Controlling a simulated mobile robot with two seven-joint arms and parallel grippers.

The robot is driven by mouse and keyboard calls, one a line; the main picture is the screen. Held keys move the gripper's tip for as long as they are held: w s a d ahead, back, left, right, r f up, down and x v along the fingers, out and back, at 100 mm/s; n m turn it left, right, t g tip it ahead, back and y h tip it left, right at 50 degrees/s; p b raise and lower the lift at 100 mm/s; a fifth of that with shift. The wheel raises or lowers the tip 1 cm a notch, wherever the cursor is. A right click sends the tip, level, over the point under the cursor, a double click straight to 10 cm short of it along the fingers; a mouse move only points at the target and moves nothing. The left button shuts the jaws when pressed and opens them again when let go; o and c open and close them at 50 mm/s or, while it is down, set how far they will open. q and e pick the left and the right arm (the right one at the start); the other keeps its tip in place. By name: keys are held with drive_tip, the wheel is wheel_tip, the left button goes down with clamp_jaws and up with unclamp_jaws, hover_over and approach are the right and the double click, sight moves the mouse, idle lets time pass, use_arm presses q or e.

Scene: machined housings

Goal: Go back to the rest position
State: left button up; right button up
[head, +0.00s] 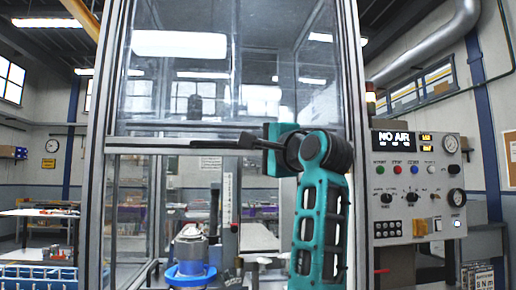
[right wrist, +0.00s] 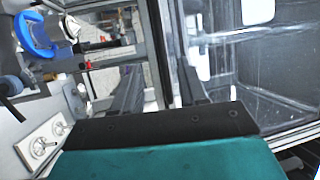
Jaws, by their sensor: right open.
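My right arm rises at the middle right of the head view, its upper links teal. My right gripper (head: 222,142) points left in front of the glass-walled cabinet (head: 354,60), level with its horizontal rail. My left gripper is in neither view.
Inside the cabinet a metal housing (head: 190,247) sits at a blue ring (head: 190,275); the blue ring (right wrist: 34,36) also shows in the wrist view. A control panel (head: 418,188) reading "NO AIR" stands right. A blue crate (head: 38,276) is lower left.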

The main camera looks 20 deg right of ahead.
drive_tip(key=w+f+n+g+h, duration=0.1)
drive_tip(key=w+f+n, duration=0.15)
drive_tip(key=f, duration=0.75)
drive_tip(key=w+f+n+g+h, duration=0.1)
drive_tip(key=w+f, duration=0.2)
drive_tip(key=f, duration=0.7)
wheel_tip(320, 180, down, 20)
drive_tip(key=s+f+n+g+p, duration=0.1)
drive_tip(key=s+n+g, duration=0.1)
drive_tip(key=s+n, duration=0.15)
drive_tip(key=s+a+f+n+g+p, duration=0.15)
drive_tip(key=s+f+n, duration=0.25)
drive_tip(key=s+f, duration=0.65)
drive_tip(key=s+a+f+n+g+b, duration=0.1)
drive_tip(key=s+a+f+n+g, duration=0.2)
drive_tip(key=s+f, duration=0.75)
drive_tip(key=s+a+f+n+y, duration=0.1)
drive_tip(key=s+f+n, duration=0.3)
drive_tip(key=s+f, duration=0.4)
drive_tip(key=shift+s+a+f+y+p, duration=0.15)
drive_tip(key=shift+s+a+y+p, duration=0.25)
drive_tip(key=shift+a, duration=0.4)
drive_tip(key=shift+g, duration=0.25)
